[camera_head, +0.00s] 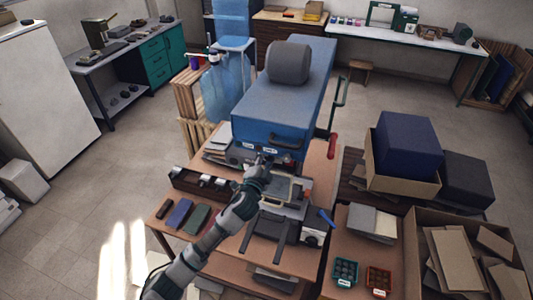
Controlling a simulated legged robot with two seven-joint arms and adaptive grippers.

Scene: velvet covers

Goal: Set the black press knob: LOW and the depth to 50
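A large blue press-like machine (265,112) stands at the back of the wooden workbench (160,228). Small white labels (270,149) sit on its lower front edge; their text is too small to read. My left arm comes in from the lower left, and its gripper (262,160) is at the machine's front, just below the labels. The fingers are small and dark there, so I cannot tell whether they are open, shut or touching a control. I cannot make out the black knob or a depth setting; the gripper may cover them. My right gripper is not in view.
A dark handle (287,142) juts from the machine's front, and a red-gripped lever (332,146) stands at its right. Coloured cloth pieces (180,214) lie at the bench's left. Boxes (405,148) and a carton of boards (455,262) crowd the right.

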